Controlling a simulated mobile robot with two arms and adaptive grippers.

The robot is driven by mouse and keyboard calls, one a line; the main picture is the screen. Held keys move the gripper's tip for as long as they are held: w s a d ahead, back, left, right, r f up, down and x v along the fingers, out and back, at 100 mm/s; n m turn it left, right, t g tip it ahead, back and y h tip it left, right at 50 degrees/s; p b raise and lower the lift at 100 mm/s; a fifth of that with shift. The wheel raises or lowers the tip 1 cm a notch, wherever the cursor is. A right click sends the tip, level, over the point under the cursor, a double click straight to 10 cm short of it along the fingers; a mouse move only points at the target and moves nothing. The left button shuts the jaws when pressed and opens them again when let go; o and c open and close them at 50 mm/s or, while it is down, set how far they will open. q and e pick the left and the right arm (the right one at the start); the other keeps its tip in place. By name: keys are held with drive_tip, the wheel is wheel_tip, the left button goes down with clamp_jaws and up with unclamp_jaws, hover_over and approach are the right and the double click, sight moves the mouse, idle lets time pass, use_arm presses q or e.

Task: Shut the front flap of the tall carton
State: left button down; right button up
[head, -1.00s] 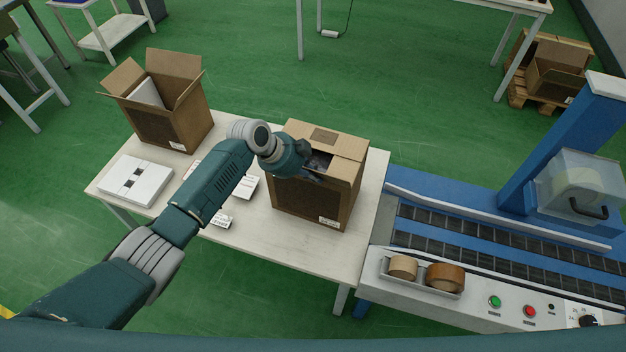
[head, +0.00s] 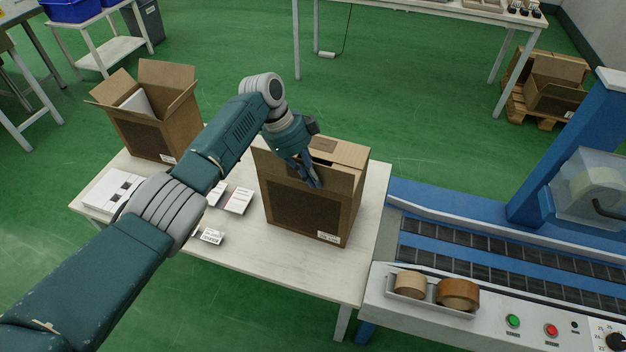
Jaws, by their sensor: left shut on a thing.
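The tall carton (head: 305,212) stands on the white table, near its right end. Its top flaps at the back and right (head: 348,154) lie folded over. Its front flap (head: 275,165) stands up along the near top edge, and a dark gap shows behind it. My left gripper (head: 314,182) reaches down over the carton from the left. Its fingers are shut at the front flap and appear to pinch it; the exact contact is partly hidden. My right gripper is out of view.
An open carton (head: 165,125) with a white item inside stands at the table's back left. White boxes (head: 105,190) and small cards (head: 238,200) lie on the white table (head: 290,270). A blue conveyor machine with tape rolls (head: 458,293) adjoins on the right.

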use_arm(q)
drive_tip(key=c, duration=1.9)
unclamp_jaws()
drive_tip(key=shift+o, duration=0.2)
drive_tip(key=v, duration=1.2)
